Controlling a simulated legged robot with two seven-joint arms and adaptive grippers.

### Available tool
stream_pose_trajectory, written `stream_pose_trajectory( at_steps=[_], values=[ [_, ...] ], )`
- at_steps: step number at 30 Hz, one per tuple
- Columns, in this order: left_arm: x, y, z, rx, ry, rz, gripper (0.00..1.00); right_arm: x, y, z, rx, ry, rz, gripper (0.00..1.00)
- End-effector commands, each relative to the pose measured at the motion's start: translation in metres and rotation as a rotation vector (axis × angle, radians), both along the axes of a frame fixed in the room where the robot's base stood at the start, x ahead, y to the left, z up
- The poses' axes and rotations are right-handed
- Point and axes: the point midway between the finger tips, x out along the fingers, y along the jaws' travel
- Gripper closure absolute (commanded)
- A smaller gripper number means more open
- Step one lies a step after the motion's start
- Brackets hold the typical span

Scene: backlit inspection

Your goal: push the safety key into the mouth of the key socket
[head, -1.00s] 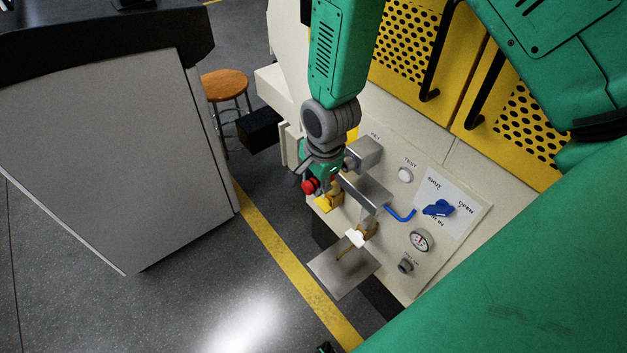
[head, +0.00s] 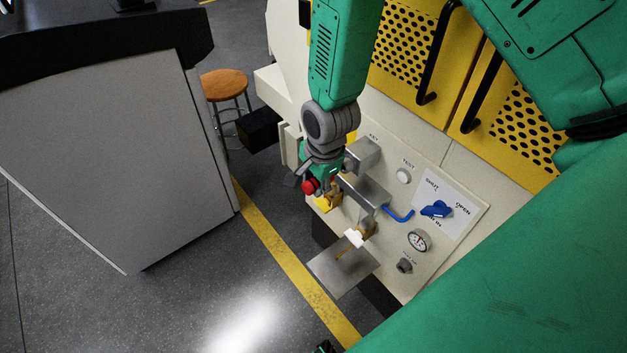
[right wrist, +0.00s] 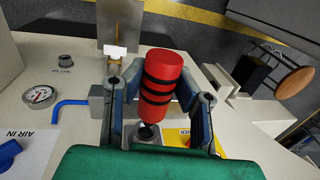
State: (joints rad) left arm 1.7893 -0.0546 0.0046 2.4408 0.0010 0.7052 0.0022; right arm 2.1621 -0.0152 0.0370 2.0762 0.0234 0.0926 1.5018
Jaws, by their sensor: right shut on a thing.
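The safety key (right wrist: 162,85) is a red cylinder with black bands, standing between the fingers of my right gripper (right wrist: 160,100) in the right wrist view. My right gripper (head: 320,184) is shut on it; in the head view the red end of the key (head: 309,187) shows beside the fingers. The key socket (head: 364,153) is a grey metal block under the KEY label on the panel. In the wrist view a grey block (right wrist: 150,137) lies behind the key's dark lower end. I cannot tell whether the key's tip touches the mouth. My left gripper is not in view.
A metal bracket (head: 364,190) with a blue pipe (head: 399,215) stands near the gripper. A metal plate (head: 343,273) sticks out at the panel's front. A blue valve handle (head: 436,208) and a gauge (head: 420,240) are to the right. A stool (head: 225,84) stands behind.

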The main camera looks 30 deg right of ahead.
Motion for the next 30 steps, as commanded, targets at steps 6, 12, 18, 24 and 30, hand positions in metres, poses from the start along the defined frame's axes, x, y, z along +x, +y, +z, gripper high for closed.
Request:
stream_pose_trajectory(
  at_steps=[6,12,18,24,30],
  values=[
    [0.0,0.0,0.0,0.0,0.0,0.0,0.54,0.0,0.0,0.0,0.0,0.0,0.0,1.0],
    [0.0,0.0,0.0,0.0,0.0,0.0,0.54,0.0,0.0,0.0,0.0,0.0,0.0,1.0],
    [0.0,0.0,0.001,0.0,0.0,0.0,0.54,0.001,-0.004,0.0,0.001,0.0,-0.002,1.0],
    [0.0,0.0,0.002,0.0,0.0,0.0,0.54,0.001,-0.01,0.0,0.001,0.0,-0.001,1.0],
    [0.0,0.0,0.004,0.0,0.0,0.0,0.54,0.001,-0.016,0.0,0.0,0.0,-0.002,1.0]
  ],
)
